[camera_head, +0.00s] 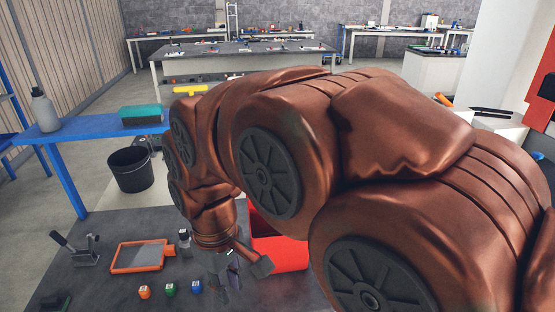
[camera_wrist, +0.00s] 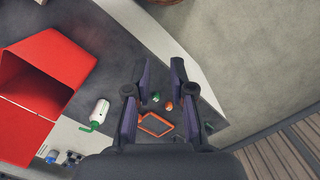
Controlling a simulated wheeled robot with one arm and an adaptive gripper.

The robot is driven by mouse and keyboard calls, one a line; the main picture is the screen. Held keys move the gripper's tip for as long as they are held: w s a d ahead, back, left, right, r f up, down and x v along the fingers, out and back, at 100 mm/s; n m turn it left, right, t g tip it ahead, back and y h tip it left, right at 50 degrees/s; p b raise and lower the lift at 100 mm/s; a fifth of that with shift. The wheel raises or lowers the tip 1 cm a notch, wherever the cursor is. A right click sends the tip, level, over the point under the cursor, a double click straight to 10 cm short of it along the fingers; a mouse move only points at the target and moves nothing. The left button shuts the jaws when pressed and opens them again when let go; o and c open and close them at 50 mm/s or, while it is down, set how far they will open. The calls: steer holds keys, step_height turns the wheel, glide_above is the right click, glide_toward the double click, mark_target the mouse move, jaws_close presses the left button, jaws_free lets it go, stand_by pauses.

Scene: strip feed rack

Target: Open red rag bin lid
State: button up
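The red rag bin (camera_head: 284,252) stands on the dark bench, partly hidden behind my arm. In the wrist view the red bin (camera_wrist: 50,55) fills the left side, with bright red panels and a darker red area between them.
An orange-framed tray (camera_head: 141,256), small orange (camera_head: 144,292), green (camera_head: 170,289) and blue (camera_head: 197,287) pieces, and a lever clamp (camera_head: 80,250) lie left of my gripper. A white bottle with a green part (camera_wrist: 98,113) stands between bin and gripper. A blue shelf (camera_head: 90,127) stands behind.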

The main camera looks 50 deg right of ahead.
steer(key=w+d+r+n+t+b, duration=0.1)
steer(key=w+d+r+n+b, duration=0.15)
steer(key=w+d, duration=0.5)
steer(key=w+d+r+n+t+b, duration=0.1)
steer(key=w+d+r+n, duration=0.15)
steer(key=w+d, duration=0.5)
steer(key=w+d+r+n+t+h+b, duration=0.1)
steer(key=w+d+r+n, duration=0.15)
steer(key=d, duration=0.65)
steer(key=w+d+r+n+t+h+b, duration=0.1)
steer(key=w+d, duration=0.2)
steer(key=d, duration=0.6)
steer(key=shift+g, duration=0.3)
steer(key=shift+p+x, duration=1.15)
steer(key=shift+x, duration=2.25)
jaws_close()
